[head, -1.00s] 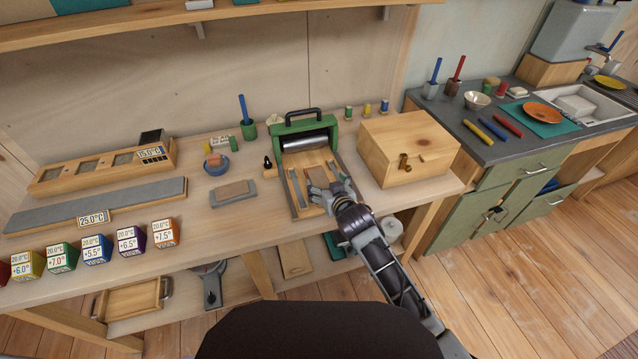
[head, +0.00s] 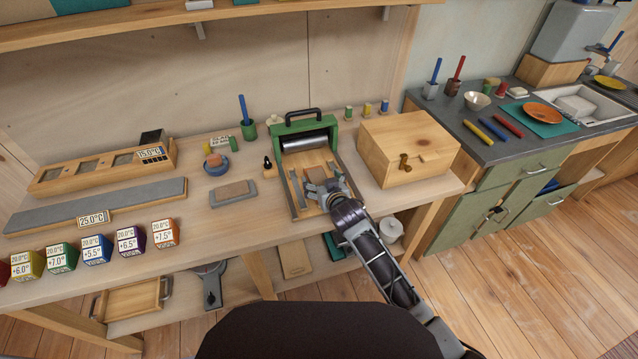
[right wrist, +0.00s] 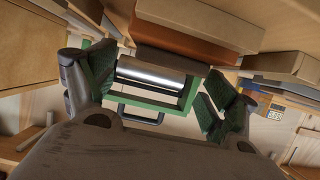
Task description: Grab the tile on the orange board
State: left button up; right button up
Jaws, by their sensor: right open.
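A small brown tile (head: 317,170) shows just past my right gripper (head: 325,187), on the bed of the green roller press. My right gripper hides part of it, and the board under it hardly shows in the head view. In the right wrist view an orange-brown board (right wrist: 195,38) lies at the top, beyond the fingertips, against a tan face; the tile's outline is unclear there. My right gripper (right wrist: 155,85) is open with nothing between its green-padded fingers; the press roller shows behind the gap. My left gripper is not in view.
The roller press (head: 306,125) has a metal roller and side rails. A wooden box (head: 405,150) stands close on its right. A grey board with another tile (head: 233,190) lies to the left. Colored cubes (head: 97,250) line the bench front. The bench's front edge is near my arm.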

aim_at(318, 177)
jog(key=shift+x, duration=1.6)
jog(key=shift+a+f, duration=0.1)
jog(key=shift+s, duration=0.1)
jog(key=c, duration=1.3)
notch_tip(318, 177, up, 9)
jog(key=shift+r, duration=0.15)
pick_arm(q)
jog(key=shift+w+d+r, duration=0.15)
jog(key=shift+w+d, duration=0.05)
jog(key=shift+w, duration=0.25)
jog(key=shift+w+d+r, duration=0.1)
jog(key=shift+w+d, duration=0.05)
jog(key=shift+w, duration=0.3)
pick_arm(e)
jog(key=shift+r, duration=0.4)
